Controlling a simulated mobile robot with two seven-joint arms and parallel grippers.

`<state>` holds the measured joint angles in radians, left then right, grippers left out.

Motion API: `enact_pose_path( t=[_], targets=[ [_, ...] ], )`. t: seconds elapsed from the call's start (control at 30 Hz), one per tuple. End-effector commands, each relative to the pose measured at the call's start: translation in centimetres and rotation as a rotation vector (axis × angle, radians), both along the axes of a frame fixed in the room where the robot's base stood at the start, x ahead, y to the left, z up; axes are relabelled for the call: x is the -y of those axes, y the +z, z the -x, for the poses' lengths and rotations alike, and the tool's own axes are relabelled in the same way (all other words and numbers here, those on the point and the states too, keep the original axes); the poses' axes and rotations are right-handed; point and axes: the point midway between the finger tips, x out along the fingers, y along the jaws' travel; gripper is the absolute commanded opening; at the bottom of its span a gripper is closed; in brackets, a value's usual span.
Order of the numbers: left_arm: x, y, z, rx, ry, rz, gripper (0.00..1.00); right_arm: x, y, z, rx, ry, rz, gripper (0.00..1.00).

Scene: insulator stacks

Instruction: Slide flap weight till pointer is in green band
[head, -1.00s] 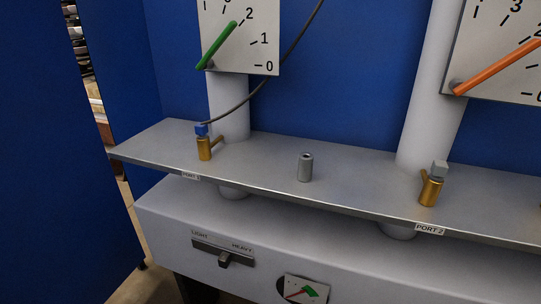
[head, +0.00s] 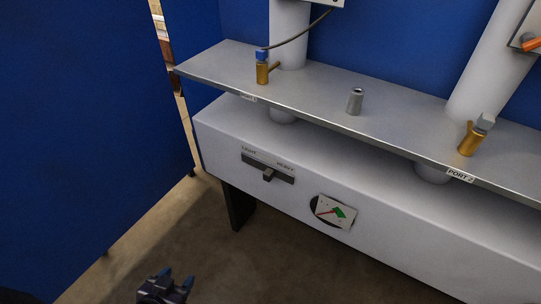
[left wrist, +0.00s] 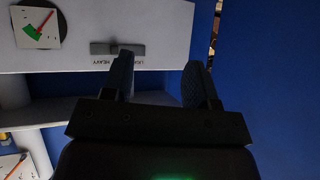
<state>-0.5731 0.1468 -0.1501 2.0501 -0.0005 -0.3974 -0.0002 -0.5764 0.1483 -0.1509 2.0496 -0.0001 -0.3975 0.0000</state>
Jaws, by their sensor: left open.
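The flap weight slider is a small dark knob (head: 268,175) in a horizontal slot on the white cabinet front, near the slot's middle, between LIGHT and HEAVY. A small round gauge (head: 333,211) right of it has a red pointer and a green patch; the pointer lies largely outside the green, its tip too small to place exactly. The gauge also shows upside down in the left wrist view (left wrist: 38,28). My left gripper (head: 177,277) is open and empty, low in front of the cabinet. In the left wrist view its fingers (left wrist: 160,75) point toward the panel; the slot (left wrist: 117,48) appears beyond one fingertip.
A metal shelf (head: 310,92) juts out above the slider, carrying brass valves (head: 262,73) and a grey metal peg (head: 355,101). A blue wall (head: 80,130) stands on the left. The floor before the cabinet is clear.

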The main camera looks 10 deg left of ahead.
Motion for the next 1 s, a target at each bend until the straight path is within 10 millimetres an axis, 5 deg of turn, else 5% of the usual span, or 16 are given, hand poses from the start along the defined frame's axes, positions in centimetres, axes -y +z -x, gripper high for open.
enact_pose_path(
  t=[0.37, 0.7, 1.0],
  targets=[
    [0.3, 0.1, -1.7, 0.026, -0.012, 0.001, 0.53, 0.0, -0.3, -0.4, 0.003, 0.007, 0.004, 0.38],
    [4.0, -0.1, -13.0, 0.181, -0.145, 0.011, 0.53, -0.1, -4.9, 0.8, -0.058, 0.006, 0.0, 0.38],
    [8.3, -0.2, -21.9, 0.362, -0.267, 0.073, 0.53, -0.3, -6.7, 0.6, -0.077, 0.01, -0.001, 0.38]
  ],
)
